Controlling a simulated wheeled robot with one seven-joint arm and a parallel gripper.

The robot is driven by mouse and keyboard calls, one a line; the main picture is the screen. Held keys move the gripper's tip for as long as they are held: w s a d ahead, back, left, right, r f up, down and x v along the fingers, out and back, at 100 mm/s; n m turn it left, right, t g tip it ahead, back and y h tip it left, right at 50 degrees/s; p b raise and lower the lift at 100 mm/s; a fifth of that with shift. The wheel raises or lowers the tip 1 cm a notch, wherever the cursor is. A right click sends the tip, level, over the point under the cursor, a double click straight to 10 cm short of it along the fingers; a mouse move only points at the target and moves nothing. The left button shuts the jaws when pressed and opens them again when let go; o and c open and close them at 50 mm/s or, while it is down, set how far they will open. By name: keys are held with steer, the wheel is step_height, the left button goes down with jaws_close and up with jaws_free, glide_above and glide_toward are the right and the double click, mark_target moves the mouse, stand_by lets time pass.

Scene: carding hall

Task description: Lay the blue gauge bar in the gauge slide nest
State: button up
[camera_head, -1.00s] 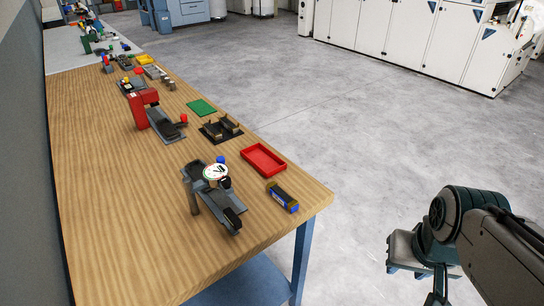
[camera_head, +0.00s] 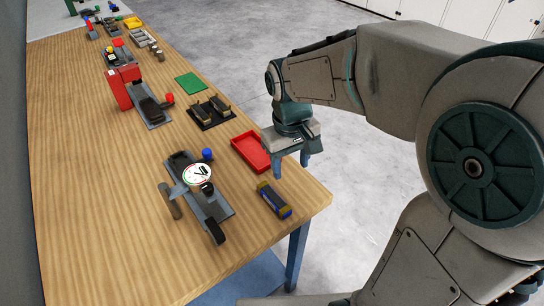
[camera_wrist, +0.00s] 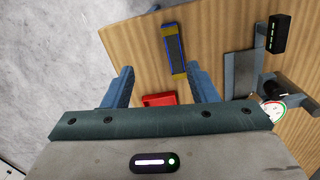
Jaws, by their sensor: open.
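The blue gauge bar (camera_head: 273,200), dark with blue sides and yellowish ends, lies on the wooden bench near its front right corner. It also shows in the wrist view (camera_wrist: 175,52), ahead of the fingers. The gauge fixture (camera_head: 213,208) stands left of the bar, with a grey slide, a round white dial and a blue knob. I take its slide to hold the nest, but I cannot make out the nest clearly. My gripper (camera_head: 291,164) is open and empty, pointing down beside the red tray, above the bench's right edge. Its fingers (camera_wrist: 160,75) are apart from the bar.
The red tray (camera_head: 262,142) lies just behind the bar. A black fixture with upright blocks (camera_head: 210,122), a green mat (camera_head: 190,82) and a red press-like device (camera_head: 121,88) stand farther back. The bench (camera_head: 90,210) is clear on the left and front.

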steer(key=n+g, duration=0.1)
steer(key=n, duration=0.1)
glide_above(273, 195)
steer(key=f, duration=1)
steer(key=shift+s+a+p, duration=0.1)
steer(key=shift+s+p, duration=0.25)
steer(key=shift+s, duration=0.05)
steer(key=shift+w+f+p, duration=0.2)
steer(key=shift+f+p, duration=0.05)
steer(key=shift+f, duration=1.1)
steer(key=shift+w+f+p, duration=0.15)
steer(key=shift+f+p, duration=0.05)
steer(key=shift+f, duration=1.15)
jaws_close()
